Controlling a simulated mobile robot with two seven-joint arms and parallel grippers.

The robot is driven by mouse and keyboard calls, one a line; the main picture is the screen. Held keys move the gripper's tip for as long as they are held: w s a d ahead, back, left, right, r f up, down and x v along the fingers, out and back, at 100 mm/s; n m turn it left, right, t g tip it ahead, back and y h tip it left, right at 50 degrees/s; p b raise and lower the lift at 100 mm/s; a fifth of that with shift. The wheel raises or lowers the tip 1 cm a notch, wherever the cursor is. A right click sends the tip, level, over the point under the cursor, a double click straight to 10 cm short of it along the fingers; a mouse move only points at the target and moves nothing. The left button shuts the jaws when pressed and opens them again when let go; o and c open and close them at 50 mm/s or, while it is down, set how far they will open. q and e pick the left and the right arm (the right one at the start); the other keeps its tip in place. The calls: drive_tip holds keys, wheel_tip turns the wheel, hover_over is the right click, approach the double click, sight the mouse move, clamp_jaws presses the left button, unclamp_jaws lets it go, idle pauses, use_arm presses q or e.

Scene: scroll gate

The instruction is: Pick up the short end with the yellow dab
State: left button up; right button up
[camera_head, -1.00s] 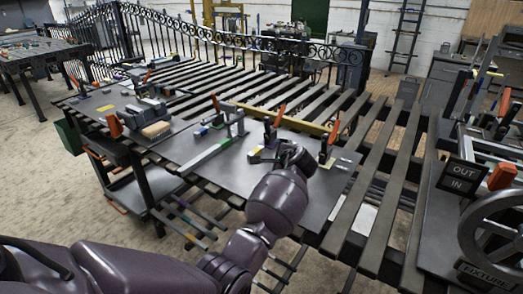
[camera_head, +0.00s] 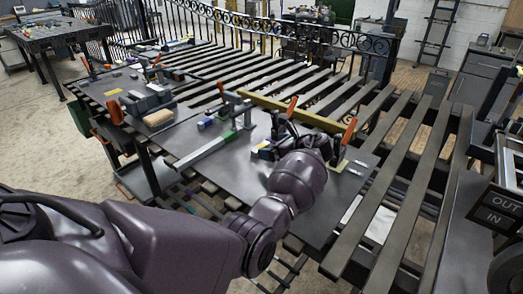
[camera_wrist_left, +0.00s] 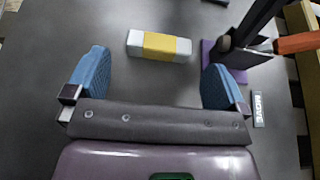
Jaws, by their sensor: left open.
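The short end with the yellow dab (camera_wrist_left: 158,46), a short pale grey bar with a yellow band around its middle, lies on the dark table plate in the left wrist view. My left gripper (camera_wrist_left: 155,66) is open, with one blue-padded finger on each side of the picture. The bar lies ahead of the gap between them and is not gripped. In the head view my left gripper (camera_head: 280,146) is low over the plate, its fingers largely hidden by my wrist. My right gripper is not in view.
Beside the bar is a purple pad (camera_wrist_left: 226,70) under a dark clamp with an orange handle (camera_wrist_left: 298,43). A long pale bar (camera_head: 203,152) lies left on the plate (camera_head: 225,180). A yellow beam (camera_head: 290,110) runs behind. Slats extend right; an OUT/IN sign (camera_head: 495,208) stands at far right.

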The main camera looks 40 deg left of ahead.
sight(261, 146)
use_arm(q)
drive_tip(key=shift+b+x, duration=0.55)
drive_tip(key=shift+x, duration=2.6)
drive_tip(key=shift+w, duration=0.1)
drive_tip(key=c, duration=1)
